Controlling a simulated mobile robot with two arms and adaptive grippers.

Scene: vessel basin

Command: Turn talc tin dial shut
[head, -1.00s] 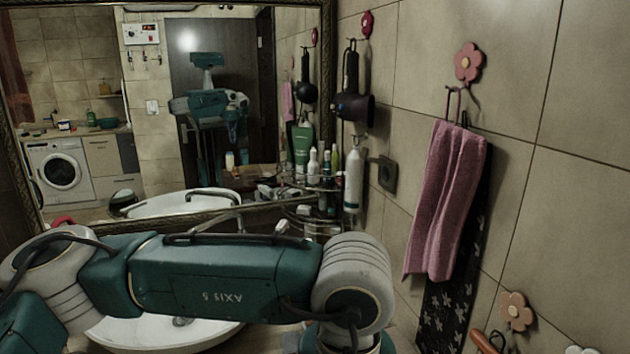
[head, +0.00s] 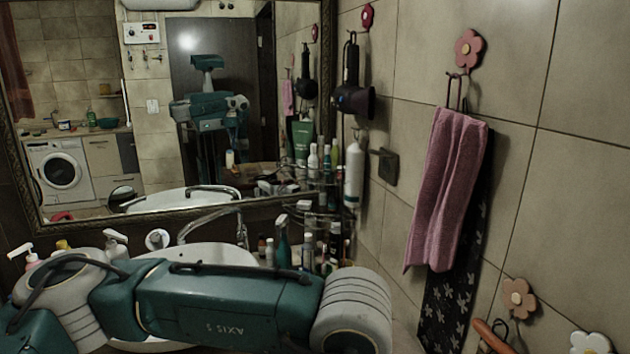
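I cannot make out a talc tin with a dial for certain. Several bottles and containers (head: 307,250) stand behind my arm at the right of the basin, partly hidden by it. A tall white container (head: 354,172) stands on the corner shelf beside the mirror. My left arm crosses the lower part of the head view from the left, in front of the basin. Neither gripper shows directly in this view, and the mirror reflection is too small to tell their state.
The white basin (head: 205,253) and its tap (head: 212,212) are behind my arm. Pump bottles (head: 115,243) stand at the left. A large mirror (head: 150,90) fills the back. A pink towel (head: 447,190) and a hair dryer (head: 352,100) hang on the right wall.

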